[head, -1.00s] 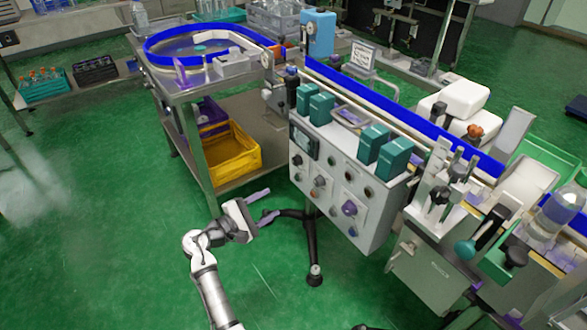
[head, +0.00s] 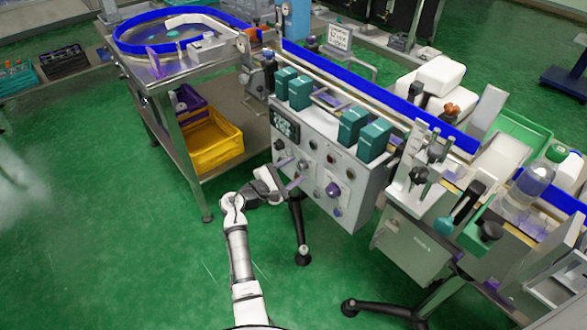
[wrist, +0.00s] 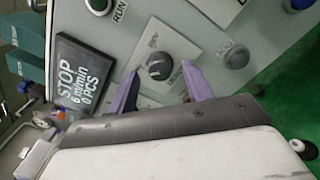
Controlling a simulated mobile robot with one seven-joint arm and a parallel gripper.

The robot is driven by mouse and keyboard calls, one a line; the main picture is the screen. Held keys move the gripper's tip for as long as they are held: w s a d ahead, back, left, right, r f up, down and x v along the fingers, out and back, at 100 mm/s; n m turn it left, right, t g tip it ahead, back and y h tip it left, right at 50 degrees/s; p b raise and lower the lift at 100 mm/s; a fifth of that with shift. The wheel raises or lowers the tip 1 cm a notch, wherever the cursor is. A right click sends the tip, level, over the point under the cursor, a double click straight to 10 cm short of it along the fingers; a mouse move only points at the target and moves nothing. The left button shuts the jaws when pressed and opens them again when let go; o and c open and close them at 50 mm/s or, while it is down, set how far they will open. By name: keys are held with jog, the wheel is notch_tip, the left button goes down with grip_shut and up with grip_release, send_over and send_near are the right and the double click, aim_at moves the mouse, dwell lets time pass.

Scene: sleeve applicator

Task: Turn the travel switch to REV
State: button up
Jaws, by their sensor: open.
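A dark round knob (wrist: 158,66) sits on a pale label plate on the grey control panel in the wrist view. It appears to be the travel switch; its small lettering and pointer direction are too blurred to read. My gripper (wrist: 161,71) is open, with one purple finger on each side of the knob. I cannot tell whether the fingers touch it. In the head view, my gripper (head: 294,182) is at the lower left of the control panel (head: 350,207), partly covering that area.
A display (wrist: 82,75) beside the knob reads STOP, 6 m/min, 0 PCS. A green button (wrist: 98,4) marked RUN and another dark control (wrist: 234,54) are close by. A purple knob (head: 333,189) is farther right. A steel table (head: 165,85) stands left of the panel.

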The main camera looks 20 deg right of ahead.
jog(key=shift+w+d, duration=0.1)
jog(key=shift+d, duration=0.15)
jog(key=c, duration=1)
jog(key=shift+o, duration=0.2)
jog(key=shift+f, duration=0.1)
